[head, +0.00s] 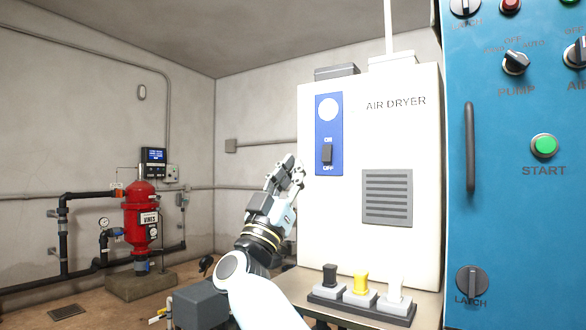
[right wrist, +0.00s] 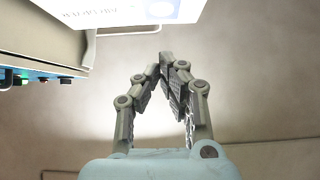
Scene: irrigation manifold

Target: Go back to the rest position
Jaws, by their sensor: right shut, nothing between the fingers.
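My right gripper (head: 287,172) is raised in front of the left side of the white air dryer (head: 425,190), near its blue switch panel (head: 329,165). The black ON/OFF switch (head: 327,153) is just right of the fingers; whether they touch the dryer I cannot tell. In the right wrist view the fingers (right wrist: 167,60) are shut together at the tips with nothing between them. The wall lies beyond them, and the dryer shows at the top. My left gripper is not in view.
A blue control cabinet (head: 515,240) with knobs, a green START button (head: 544,146) and a handle stands at the right. Three small valves, black, yellow and white, sit on a dark base (head: 350,311) below the dryer. A red filter tank (head: 140,215) with pipes stands far left.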

